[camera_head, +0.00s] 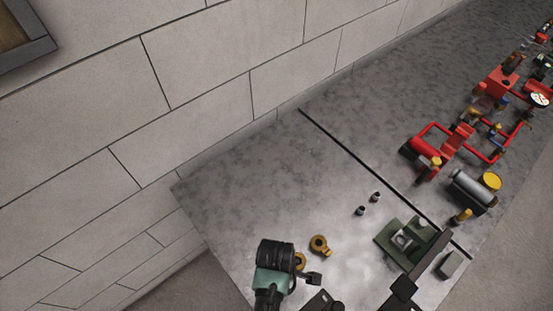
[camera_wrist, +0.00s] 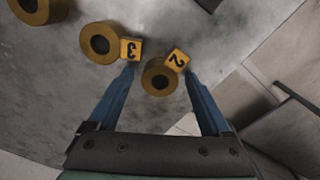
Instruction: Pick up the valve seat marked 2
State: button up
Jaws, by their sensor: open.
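The valve seat marked 2 (camera_wrist: 150,71) is a small yellow-brown ring with a dark hole and a square tag with a black 2. In the wrist view it lies on the grey surface between the two blue fingertips of my gripper (camera_wrist: 159,70). The gripper is open, and its right fingertip is close to the tag; contact cannot be told. In the head view two such rings show beside my wrist, one clear (camera_head: 317,240) and one partly hidden (camera_head: 301,260); their numbers are unreadable there.
A valve seat marked 3 (camera_wrist: 88,34) lies just left of the left fingertip, its tag near it. Another ring (camera_wrist: 55,10) is at the top left. In the head view a green fixture (camera_head: 390,245), two small dark parts and red pump assemblies (camera_head: 425,147) stand to the right.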

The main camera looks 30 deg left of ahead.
jog(key=shift+f, duration=0.1)
grip_shut()
dwell(0.4)
